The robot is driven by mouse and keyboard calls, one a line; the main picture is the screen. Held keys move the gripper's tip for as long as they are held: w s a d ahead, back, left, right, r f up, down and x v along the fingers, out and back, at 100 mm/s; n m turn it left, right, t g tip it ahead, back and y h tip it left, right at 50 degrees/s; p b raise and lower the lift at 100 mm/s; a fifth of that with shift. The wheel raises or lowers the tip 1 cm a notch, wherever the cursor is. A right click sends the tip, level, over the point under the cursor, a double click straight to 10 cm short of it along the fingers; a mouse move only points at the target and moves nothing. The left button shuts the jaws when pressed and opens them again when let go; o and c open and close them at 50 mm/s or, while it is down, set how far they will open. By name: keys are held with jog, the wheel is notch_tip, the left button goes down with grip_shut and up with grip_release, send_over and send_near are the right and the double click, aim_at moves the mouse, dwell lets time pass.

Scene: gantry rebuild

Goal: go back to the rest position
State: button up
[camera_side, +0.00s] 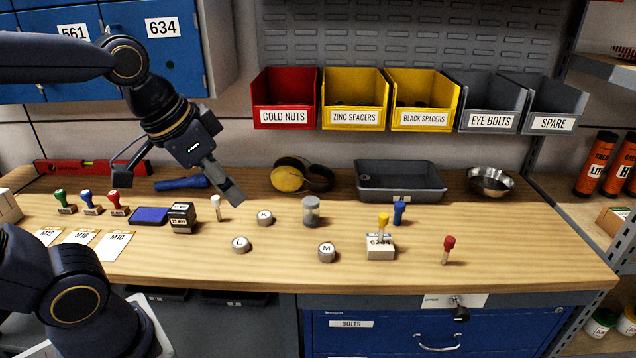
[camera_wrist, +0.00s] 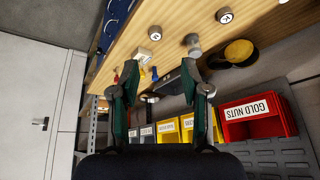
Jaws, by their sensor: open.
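My gripper (camera_side: 178,187) is open, with its two fingers spread wide and nothing visible between them. In the side view it hangs above the left part of the wooden bench (camera_side: 290,268), tilted down. One finger is over the stamps at the left and the other is near a white-topped peg (camera_side: 216,206). In the wrist view my gripper (camera_wrist: 160,75) also shows two separated fingers, with the bench edge and the bins beyond them.
Round lettered weights, including K (camera_side: 265,217), L (camera_side: 240,244) and M (camera_side: 327,252), stand on the bench. Behind are yellow earmuffs (camera_side: 288,179), a grey tray (camera_side: 400,194) and a metal bowl (camera_side: 490,181). Labelled bins, including gold nuts (camera_side: 284,100), hang on the wall.

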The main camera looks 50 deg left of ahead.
jog(key=s, duration=0.1)
jog(key=s+f+n, duration=0.1)
jog(key=s, duration=0.1)
jog(key=shift+s+a+f, duration=0.15)
jog(key=shift+a+f, duration=0.2)
jog(key=shift+o, duration=0.4)
